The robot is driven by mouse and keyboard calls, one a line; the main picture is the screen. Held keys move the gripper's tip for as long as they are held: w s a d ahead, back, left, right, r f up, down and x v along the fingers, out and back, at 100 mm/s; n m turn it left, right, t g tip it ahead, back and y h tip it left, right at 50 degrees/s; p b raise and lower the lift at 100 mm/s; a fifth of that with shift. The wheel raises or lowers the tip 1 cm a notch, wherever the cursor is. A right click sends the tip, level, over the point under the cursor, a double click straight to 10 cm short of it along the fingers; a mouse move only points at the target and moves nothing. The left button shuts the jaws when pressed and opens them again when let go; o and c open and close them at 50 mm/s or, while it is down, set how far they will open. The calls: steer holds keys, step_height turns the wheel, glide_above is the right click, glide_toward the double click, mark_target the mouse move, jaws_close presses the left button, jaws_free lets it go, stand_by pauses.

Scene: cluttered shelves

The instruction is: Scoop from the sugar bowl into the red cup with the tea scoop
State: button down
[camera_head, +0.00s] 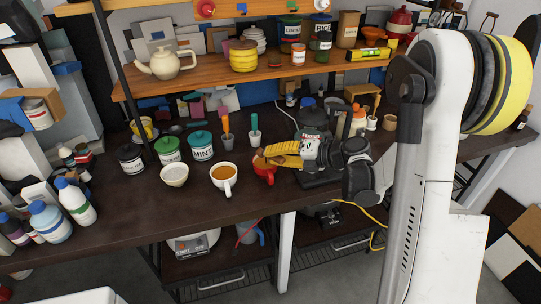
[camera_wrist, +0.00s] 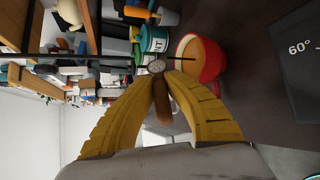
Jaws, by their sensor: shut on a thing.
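My gripper (camera_head: 268,158) has yellow fingers, closed on the tea scoop's brown handle (camera_wrist: 162,104) in the wrist view. The scoop's small round head (camera_wrist: 156,67) shows beyond the fingertips with pale, speckled content; I cannot tell for sure what it is. The red cup (camera_head: 263,173) stands on the dark table just below and beside the fingertips; in the wrist view the cup (camera_wrist: 216,62) sits right of the scoop head, with brownish liquid inside. A white bowl (camera_head: 174,182), probably the sugar bowl, stands farther left; its content looks pale.
A white mug (camera_head: 229,188) of orange-brown drink stands between bowl and red cup. Lidded jars (camera_head: 202,153) stand behind, with small pots holding tools. A dark machine (camera_head: 318,130) is behind my gripper. A shelf (camera_head: 215,77) overhangs the back. The front table strip is clear.

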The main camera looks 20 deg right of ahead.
steer(key=m+b, duration=0.1)
steer(key=f+m+y+b, duration=0.1)
steer(key=shift+w+d+f+m, duration=0.1)
steer(key=shift+d+f+m, duration=0.1)
steer(key=shift+m, duration=0.2)
steer(key=m+y+b, duration=0.1)
steer(key=m+b, duration=0.1)
steer(key=b, duration=0.1)
steer(key=shift+d+f+m, duration=0.1)
steer(key=shift+d+m, duration=0.05)
steer(key=shift+m, duration=0.25)
steer(key=shift+m+t+y, duration=0.3)
steer(key=shift+m+t, duration=0.2)
steer(key=shift+m, duration=0.1)
steer(key=shift+w+m+p, duration=0.15)
steer(key=shift+m+p, duration=0.15)
steer(key=shift+m, duration=0.4)
